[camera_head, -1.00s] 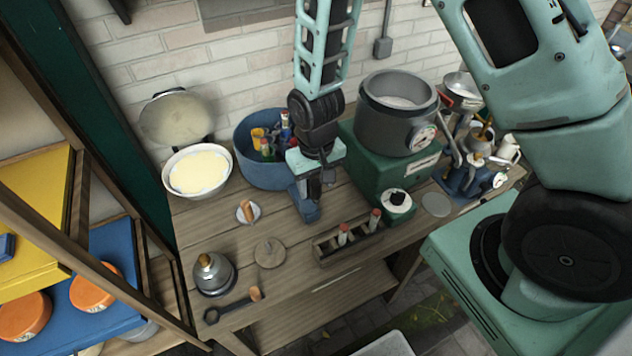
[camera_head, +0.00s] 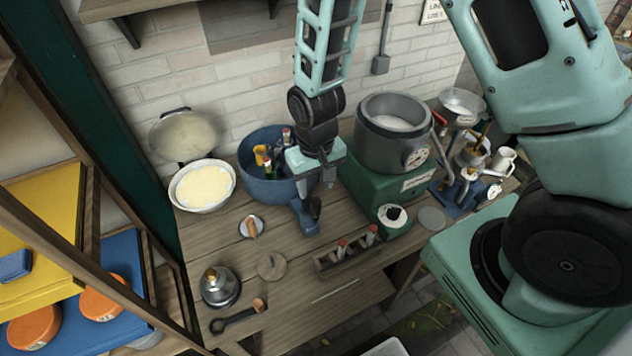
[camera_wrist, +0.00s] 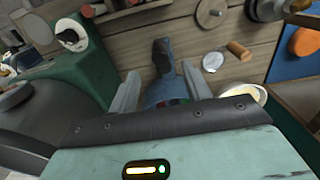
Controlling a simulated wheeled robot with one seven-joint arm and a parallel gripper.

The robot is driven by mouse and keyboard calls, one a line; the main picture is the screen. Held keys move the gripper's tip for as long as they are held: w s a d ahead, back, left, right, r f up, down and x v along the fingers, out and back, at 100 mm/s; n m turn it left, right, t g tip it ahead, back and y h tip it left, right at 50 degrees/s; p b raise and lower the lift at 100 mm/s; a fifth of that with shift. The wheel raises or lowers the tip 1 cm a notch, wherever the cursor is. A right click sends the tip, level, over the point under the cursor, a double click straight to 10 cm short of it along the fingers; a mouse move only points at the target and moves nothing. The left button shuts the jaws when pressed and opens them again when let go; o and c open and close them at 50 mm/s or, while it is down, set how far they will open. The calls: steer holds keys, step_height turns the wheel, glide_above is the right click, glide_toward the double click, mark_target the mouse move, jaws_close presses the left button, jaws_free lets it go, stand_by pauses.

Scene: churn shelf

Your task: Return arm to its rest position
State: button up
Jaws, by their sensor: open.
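My gripper (camera_head: 320,177) hangs from my arm above the back middle of a wooden workbench (camera_head: 268,310), in front of a blue tub (camera_head: 262,188). In the wrist view, my gripper (camera_wrist: 160,88) has its two grey fingers spread wide. I see no object held by the fingers. The exact gap between fingers and blue piece is hard to tell.
A grey pot (camera_head: 392,145) on a green base stands close right of the gripper. A pale-filled bowl (camera_head: 203,188) is at left. A brick wall rises behind.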

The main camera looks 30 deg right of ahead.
stand_by(0.3)
steer(key=shift+s+a+b, duration=0.1)
steer(key=shift+a+b, duration=0.1)
steer(key=shift+b, duration=0.1)
steer(key=s+a+r+n+b, duration=0.1)
steer(key=s+a+n+b, duration=0.2)
steer(key=s+b, duration=0.5)
steer(key=s+a+r+n+b, duration=0.2)
steer(key=s+a+n+b, duration=0.1)
steer(key=s+b, duration=0.4)
steer(key=s+n, duration=0.1)
steer(key=s, duration=0.2)
steer(key=shift+a+r+n+y+b, duration=0.25)
steer(key=shift+a+n+y+b, duration=0.05)
steer(key=shift+a+b, duration=0.05)
